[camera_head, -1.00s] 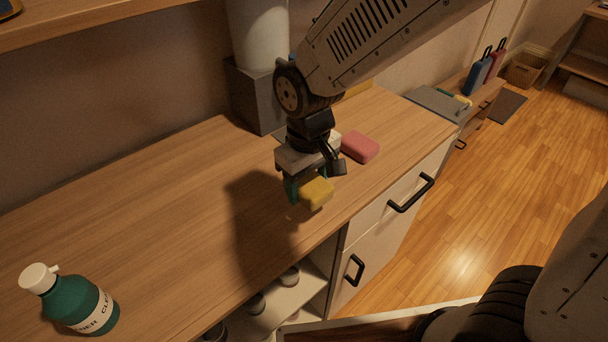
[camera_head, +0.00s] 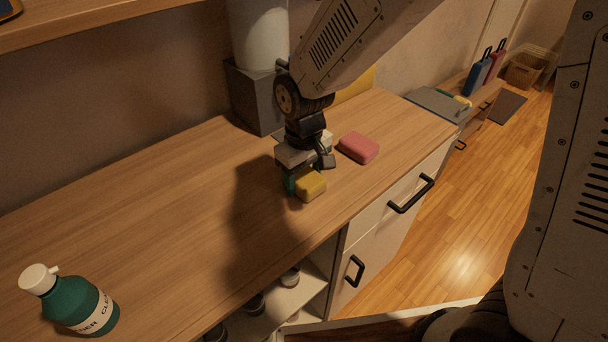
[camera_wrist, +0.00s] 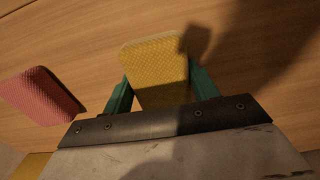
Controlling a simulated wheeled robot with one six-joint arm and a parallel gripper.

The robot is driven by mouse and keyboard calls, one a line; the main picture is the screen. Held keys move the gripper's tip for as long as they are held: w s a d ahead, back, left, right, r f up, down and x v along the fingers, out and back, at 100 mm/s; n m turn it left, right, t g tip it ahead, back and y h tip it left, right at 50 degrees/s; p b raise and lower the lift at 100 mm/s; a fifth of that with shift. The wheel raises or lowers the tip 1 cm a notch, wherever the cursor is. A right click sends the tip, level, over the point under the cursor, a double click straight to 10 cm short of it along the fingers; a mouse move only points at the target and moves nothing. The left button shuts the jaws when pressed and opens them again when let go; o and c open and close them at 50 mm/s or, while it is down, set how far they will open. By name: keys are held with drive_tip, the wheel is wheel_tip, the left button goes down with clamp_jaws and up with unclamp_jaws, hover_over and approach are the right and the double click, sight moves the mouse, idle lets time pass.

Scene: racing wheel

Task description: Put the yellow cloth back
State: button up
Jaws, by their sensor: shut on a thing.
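The yellow cloth (camera_head: 311,186) is a small, thick block-like piece held between the green fingers of my gripper (camera_head: 298,185), just above or on the wooden counter; I cannot tell whether it touches. In the wrist view the yellow cloth (camera_wrist: 157,66) has a textured face and sits between the two green fingertips of my gripper (camera_wrist: 160,88). A pink cloth (camera_head: 358,148) of the same shape lies on the counter to the right of the gripper. It also shows at the left in the wrist view (camera_wrist: 42,96).
A green cleaner bottle (camera_head: 76,303) stands at the counter's front left. A grey box (camera_head: 255,97) with a white cylinder (camera_head: 259,35) stands against the wall. The left and middle of the counter (camera_head: 150,215) are clear. Drawers and an open shelf lie below its front edge.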

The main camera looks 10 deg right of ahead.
sight(304, 175)
drive_tip(key=o, duration=0.9)
drive_tip(key=shift+f, duration=0.1)
drive_tip(key=shift+o, duration=0.2)
wheel_tip(304, 175, up, 12)
drive_tip(key=shift+r, duration=0.2)
drive_tip(key=s+d+r+m, duration=0.2)
drive_tip(key=s+d+r, duration=0.1)
drive_tip(key=s+d, duration=0.3)
drive_tip(key=s+d+r+m, duration=0.2)
drive_tip(key=s+d+r, duration=0.15)
drive_tip(key=d, duration=0.45)
drive_tip(key=s+d+m+t, duration=0.1)
drive_tip(key=s+d+m, duration=0.1)
drive_tip(key=s+d, duration=0.5)
drive_tip(key=s, duration=0.3)
drive_tip(key=shift+s+m, duration=0.15)
drive_tip(key=shift+m, duration=0.25)
